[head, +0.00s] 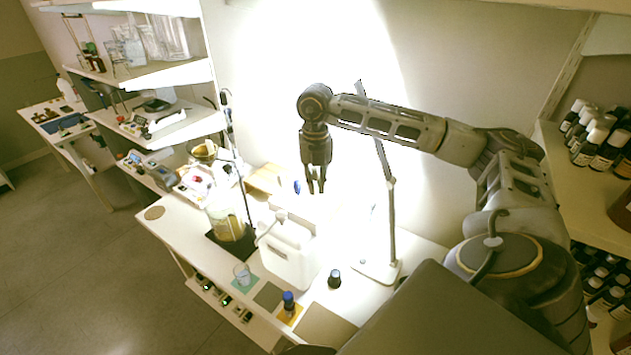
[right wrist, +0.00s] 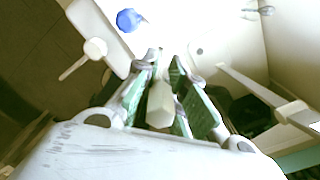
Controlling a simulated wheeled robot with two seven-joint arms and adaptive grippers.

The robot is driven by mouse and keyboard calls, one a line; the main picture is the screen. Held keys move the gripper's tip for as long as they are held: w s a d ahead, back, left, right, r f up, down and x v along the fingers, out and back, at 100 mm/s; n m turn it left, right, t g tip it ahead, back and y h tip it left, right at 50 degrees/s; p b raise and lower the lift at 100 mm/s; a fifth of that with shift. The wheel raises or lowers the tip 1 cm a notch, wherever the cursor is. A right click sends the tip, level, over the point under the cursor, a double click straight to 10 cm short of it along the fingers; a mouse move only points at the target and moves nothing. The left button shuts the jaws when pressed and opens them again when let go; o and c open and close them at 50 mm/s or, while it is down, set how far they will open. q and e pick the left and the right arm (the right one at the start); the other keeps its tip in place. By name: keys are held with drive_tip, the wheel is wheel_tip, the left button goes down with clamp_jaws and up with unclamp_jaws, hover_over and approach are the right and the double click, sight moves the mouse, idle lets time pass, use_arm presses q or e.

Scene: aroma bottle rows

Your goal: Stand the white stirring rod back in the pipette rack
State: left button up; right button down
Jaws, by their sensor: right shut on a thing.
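I cannot make out the pipette rack for sure; the bench below the gripper is washed out. My left gripper is not in view.
A dark-capped bottle (head: 334,279) and a blue-capped bottle (head: 289,302) stand nearer. Shelves of bottles (head: 600,145) are far right.

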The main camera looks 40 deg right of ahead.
drive_tip(key=shift+f+b, duration=2.3)
drive_tip(key=shift+f, duration=0.65)
idle(2.3)
drive_tip(key=c, duration=1.4)
unclamp_jaws()
drive_tip(key=shift+r, duration=0.15)
drive_tip(key=shift+r+p, duration=1.6)
drive_tip(key=shift+r, duration=0.8)
